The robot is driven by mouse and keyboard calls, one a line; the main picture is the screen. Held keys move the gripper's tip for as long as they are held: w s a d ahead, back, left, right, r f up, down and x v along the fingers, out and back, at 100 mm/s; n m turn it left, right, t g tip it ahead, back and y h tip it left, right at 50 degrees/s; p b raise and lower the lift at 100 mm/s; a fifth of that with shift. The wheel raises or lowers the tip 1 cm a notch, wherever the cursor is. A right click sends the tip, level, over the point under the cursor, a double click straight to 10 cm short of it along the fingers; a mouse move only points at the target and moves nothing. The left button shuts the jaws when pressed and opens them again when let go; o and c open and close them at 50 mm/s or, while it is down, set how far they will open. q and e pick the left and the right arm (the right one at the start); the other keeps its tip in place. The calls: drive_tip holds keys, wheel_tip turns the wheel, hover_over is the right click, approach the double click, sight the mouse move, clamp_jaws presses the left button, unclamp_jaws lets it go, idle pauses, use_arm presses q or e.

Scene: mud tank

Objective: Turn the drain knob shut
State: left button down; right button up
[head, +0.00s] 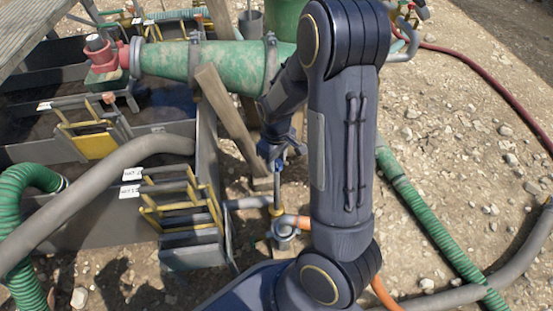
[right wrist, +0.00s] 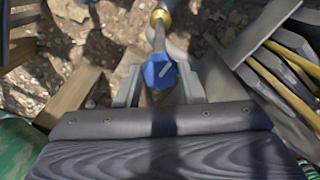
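The drain knob (right wrist: 160,72) is a blue faceted cap with a pale line on its top, in the middle of the right wrist view. It sits on a thin upright stem with a brass collar (right wrist: 160,17). In the head view the stem (head: 277,190) rises from a grey pipe valve (head: 283,231). My right gripper (right wrist: 160,88) is open, with one grey finger on each side of the knob and small gaps showing. In the head view my right gripper (head: 281,152) is at the stem's top, partly hidden by my arm. My left gripper is not in view.
A wooden post (head: 226,115) leans close beside my right gripper. The mud tank (head: 95,225) with yellow-edged gates stands left, a green pipe (head: 205,62) behind. Hoses (head: 430,215) cross the stony ground at right.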

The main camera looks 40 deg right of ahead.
drive_tip(key=c, duration=0.3)
drive_tip(key=shift+r, duration=0.1)
drive_tip(key=m+p, duration=0.3)
drive_tip(key=shift+r+m, duration=0.1)
drive_tip(key=shift+m, duration=0.3)
drive_tip(key=m+p, duration=0.3)
drive_tip(key=m, duration=0.1)
drive_tip(key=shift+m, duration=0.3)
drive_tip(key=m+p, duration=0.3)
drive_tip(key=m, duration=0.2)
drive_tip(key=shift+m+p, duration=1.15)
drive_tip(key=shift+m, duration=1.15)
